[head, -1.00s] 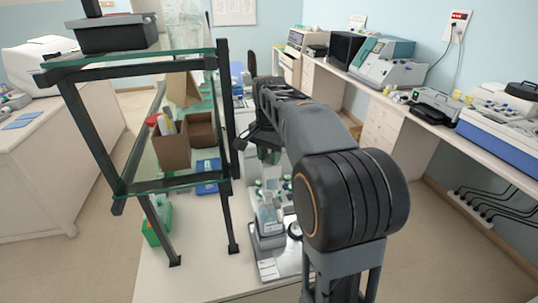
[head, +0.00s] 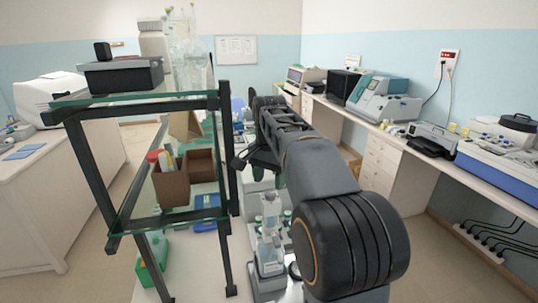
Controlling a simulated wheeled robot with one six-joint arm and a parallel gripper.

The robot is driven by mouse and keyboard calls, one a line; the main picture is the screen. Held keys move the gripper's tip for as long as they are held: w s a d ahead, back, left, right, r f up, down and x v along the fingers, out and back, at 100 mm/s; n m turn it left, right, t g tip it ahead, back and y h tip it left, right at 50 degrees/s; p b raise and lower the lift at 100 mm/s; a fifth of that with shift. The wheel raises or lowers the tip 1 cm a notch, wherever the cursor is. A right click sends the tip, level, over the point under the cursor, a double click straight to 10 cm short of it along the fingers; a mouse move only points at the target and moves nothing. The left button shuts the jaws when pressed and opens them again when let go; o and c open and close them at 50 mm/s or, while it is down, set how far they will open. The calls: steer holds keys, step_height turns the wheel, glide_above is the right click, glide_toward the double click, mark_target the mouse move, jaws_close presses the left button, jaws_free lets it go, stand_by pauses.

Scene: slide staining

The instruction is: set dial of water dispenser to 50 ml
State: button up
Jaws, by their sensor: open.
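My gripper (head: 256,164) is at the far end of my dark arm, beside the right post of the glass shelf rack. Its fingers are dark and small in the head view, and they look apart and empty. Below it on the white bench stands a grey-based apparatus with a clear bottle-like upper part (head: 268,228). It may be the water dispenser, but I cannot tell for sure. No dial or scale can be made out. My arm covers part of the bench to the right.
The black-framed glass rack (head: 225,180) stands close left of my gripper. It carries a brown cardboard box (head: 170,188) and, on top, a black case (head: 120,76). A green container (head: 151,262) stands below. A long side bench (head: 440,148) with instruments runs along the right.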

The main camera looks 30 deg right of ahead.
mark_target(269, 194)
step_height(269, 194, up, 9)
stand_by(0.4)
stand_by(0.4)
